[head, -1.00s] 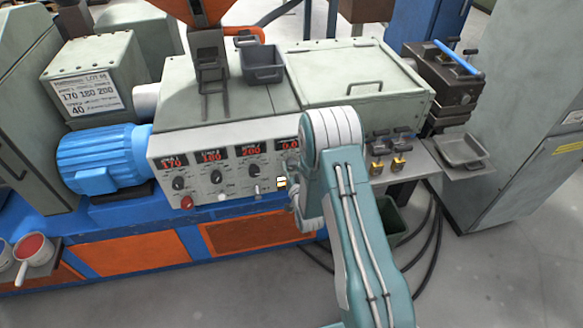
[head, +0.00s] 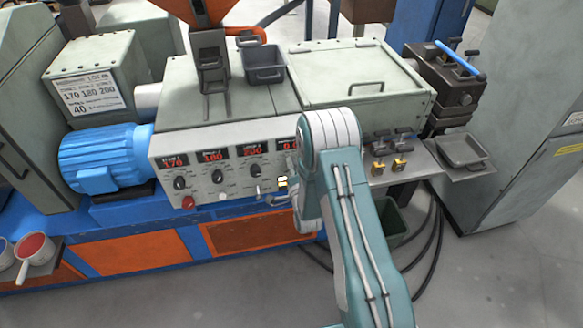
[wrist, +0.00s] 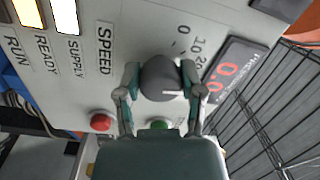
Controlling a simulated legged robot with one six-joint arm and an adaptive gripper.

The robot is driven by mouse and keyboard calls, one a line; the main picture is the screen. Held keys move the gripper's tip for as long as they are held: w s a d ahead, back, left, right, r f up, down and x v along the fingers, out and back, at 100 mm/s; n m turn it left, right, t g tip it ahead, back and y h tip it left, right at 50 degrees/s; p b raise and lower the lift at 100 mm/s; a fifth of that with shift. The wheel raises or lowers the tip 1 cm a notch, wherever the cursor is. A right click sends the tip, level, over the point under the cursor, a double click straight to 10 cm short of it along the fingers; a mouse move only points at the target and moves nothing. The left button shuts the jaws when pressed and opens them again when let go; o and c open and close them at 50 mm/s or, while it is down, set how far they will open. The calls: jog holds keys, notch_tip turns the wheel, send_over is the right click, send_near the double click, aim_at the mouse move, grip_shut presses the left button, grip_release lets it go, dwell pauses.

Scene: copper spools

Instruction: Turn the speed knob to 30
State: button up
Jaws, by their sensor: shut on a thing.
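The speed knob (wrist: 160,78) is a dark grey round knob with a white pointer line, beside the word SPEED and the numbers 0, 10 and 20 in the wrist view. My gripper (wrist: 160,88) is shut on it, one finger on each side. The white line lies toward the lower right of the knob. A red display (wrist: 226,80) beside it reads 0.0. In the head view my arm hides the knob and most of my gripper at the right end of the control panel (head: 222,188).
A red button (wrist: 101,122) and a green button (wrist: 159,125) sit close to my fingers. Lit lamps (wrist: 65,14) mark READY and SUPPLY. Three other knobs with displays 170, 180 and 200 line the panel (head: 180,183). A wire grid (wrist: 265,110) is at the right.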

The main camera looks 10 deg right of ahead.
jog(key=shift+d+m, duration=0.1)
jog(key=shift+m, duration=2.3)
jog(key=o, duration=1.1)
jog(key=shift+d, duration=0.1)
jog(key=shift+o, duration=0.2)
jog(key=s, duration=1.2)
jog(key=shift+f, duration=0.3)
